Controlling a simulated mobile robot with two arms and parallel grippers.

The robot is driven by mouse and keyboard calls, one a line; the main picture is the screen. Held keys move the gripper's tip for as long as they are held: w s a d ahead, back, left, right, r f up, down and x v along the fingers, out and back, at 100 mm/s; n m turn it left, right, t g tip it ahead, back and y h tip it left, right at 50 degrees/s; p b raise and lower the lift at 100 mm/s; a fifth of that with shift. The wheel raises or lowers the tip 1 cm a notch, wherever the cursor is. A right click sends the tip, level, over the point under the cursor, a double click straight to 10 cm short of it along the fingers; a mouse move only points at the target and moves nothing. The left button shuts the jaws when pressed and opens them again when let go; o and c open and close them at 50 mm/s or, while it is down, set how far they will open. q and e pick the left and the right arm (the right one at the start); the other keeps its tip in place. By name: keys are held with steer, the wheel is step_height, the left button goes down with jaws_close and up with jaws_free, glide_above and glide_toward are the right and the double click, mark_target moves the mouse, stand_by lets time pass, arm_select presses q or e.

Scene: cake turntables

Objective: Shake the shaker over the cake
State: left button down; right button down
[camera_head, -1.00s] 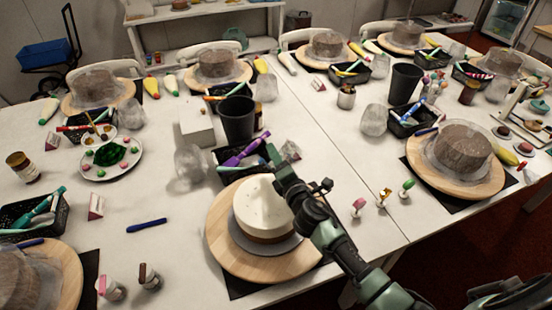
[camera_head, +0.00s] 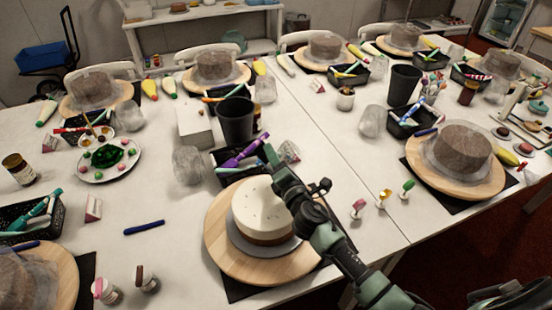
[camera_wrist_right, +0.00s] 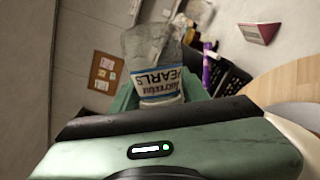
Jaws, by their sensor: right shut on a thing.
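The cake (camera_head: 262,203) has a white top with small specks and a brown lower part. It sits on a grey board on a round wooden turntable (camera_head: 222,245) at the front middle. My right gripper (camera_head: 277,163) is above the cake's back right edge, shut on the shaker (camera_head: 290,151). The shaker also shows in the right wrist view (camera_wrist_right: 158,75) as a clear, greyish container with a white and blue label reading "PEARLS". The gripper hides part of it in the head view. My left gripper is not in view.
A black basket (camera_head: 228,172) with purple tools and a dark cup (camera_head: 237,120) stand behind the cake. A clear jar (camera_head: 188,165) is at their left. Small stamps (camera_head: 384,195) stand to the right, and two small shakers (camera_head: 147,279) at front left. A blue pen (camera_head: 144,228) lies left.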

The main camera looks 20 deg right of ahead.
steer(key=shift+r, duration=0.15)
steer(key=shift+w+d+r, duration=0.15)
steer(key=shift+d+r, duration=0.15)
steer(key=shift+d, duration=0.05)
steer(key=shift+a+f, duration=0.2)
steer(key=shift+f, duration=0.15)
steer(key=shift+a+f, duration=0.1)
steer(key=shift+a, duration=0.05)
steer(key=shift+r+n+t+b, duration=0.2)
steer(key=shift+n+t+b, duration=0.1)
steer(key=shift+n+b, duration=0.35)
